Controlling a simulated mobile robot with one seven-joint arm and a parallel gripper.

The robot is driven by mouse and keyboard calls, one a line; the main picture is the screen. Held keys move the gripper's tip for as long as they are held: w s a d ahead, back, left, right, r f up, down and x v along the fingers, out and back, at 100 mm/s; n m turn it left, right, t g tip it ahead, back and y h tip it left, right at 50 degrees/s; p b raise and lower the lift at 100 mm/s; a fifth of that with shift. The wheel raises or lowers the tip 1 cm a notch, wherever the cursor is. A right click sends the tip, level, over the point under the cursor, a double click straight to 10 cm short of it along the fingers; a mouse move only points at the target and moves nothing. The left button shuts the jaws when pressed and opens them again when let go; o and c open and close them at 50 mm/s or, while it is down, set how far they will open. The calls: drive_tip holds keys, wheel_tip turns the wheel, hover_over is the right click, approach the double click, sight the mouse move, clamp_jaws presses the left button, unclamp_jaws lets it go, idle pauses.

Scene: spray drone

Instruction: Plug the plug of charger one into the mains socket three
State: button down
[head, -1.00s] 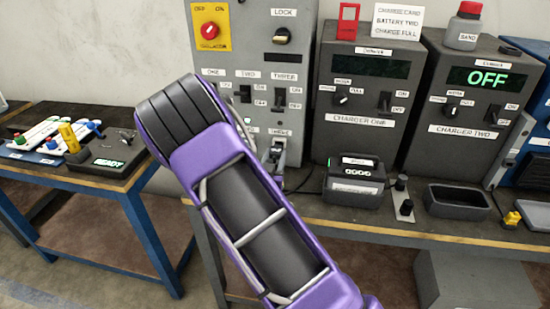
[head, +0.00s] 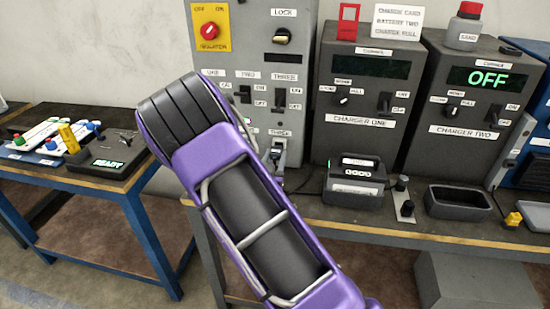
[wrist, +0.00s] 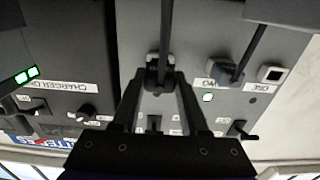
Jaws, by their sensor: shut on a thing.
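My gripper (wrist: 158,92) is shut on a dark plug (wrist: 158,76) at the face of the grey mains panel, and a black cable runs from it. Mains socket three is hidden behind the plug and fingers. I cannot tell whether the plug is fully seated. In the head view the gripper is mostly behind my purple arm, and a grey piece shows just below the lower THREE label (head: 280,134) on the mains panel (head: 262,50). Charger one (head: 362,95) stands right of the panel with a dark display.
In the wrist view another grey plug (wrist: 225,72) with a cable sits at socket two, near a green lamp (wrist: 208,97). Socket one (wrist: 272,73) is empty. A battery (head: 356,180) and a grey tray (head: 458,202) stand on the bench before the chargers. Charger two (head: 480,90) reads OFF.

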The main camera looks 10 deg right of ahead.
drive_tip(key=shift+b+x, duration=0.5)
drive_tip(key=shift+x, duration=0.9)
drive_tip(key=shift+c, duration=1.8)
unclamp_jaws()
drive_tip(key=v, duration=1.7)
drive_tip(key=shift+s, duration=0.2)
drive_tip(key=shift+a, duration=0.1)
